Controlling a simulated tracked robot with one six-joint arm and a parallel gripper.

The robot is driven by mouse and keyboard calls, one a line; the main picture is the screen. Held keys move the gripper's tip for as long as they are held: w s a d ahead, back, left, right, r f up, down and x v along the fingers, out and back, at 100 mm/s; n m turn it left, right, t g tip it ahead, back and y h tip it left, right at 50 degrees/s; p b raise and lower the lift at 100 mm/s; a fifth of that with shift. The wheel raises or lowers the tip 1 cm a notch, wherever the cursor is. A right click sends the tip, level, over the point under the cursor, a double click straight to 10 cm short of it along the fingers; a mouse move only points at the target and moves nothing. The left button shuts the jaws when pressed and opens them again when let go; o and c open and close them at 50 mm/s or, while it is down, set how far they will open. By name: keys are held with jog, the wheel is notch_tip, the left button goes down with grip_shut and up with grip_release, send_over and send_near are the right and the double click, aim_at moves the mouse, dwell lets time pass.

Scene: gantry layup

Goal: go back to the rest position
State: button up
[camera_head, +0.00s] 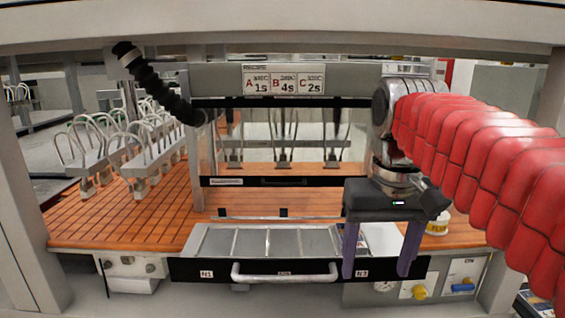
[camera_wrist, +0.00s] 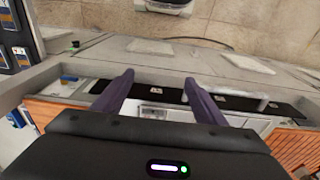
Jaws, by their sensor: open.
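My gripper (camera_head: 380,255) is open, with its two purple fingers pointing down and apart. In the head view it hangs in front of the right end of the drawer (camera_head: 285,240), and its fingers overlap the black drawer front. No object shows between the fingers. The fingers also show in the wrist view (camera_wrist: 158,95), above the black drawer front and grey ledge. My arm, in a red padded sleeve, comes in from the right.
The pulled-out drawer has a silver handle (camera_head: 284,273) and a divided metal tray (camera_head: 265,242). Behind it stands a clear-fronted cabinet (camera_head: 280,140) under an A/B/C sign (camera_head: 284,80). White wire racks (camera_head: 125,150) stand on the orange slatted bench (camera_head: 120,220). A black hose (camera_head: 155,85) hangs at upper left.

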jog(key=s+f+t, duration=0.2)
jog(key=s+f, duration=0.2)
jog(key=f, duration=0.3)
jog(key=s+f+t, duration=0.2)
jog(key=s+f, duration=0.3)
jog(key=f, duration=0.3)
jog(key=shift+d+f+t, duration=0.2)
jog(key=shift+f+t, duration=0.1)
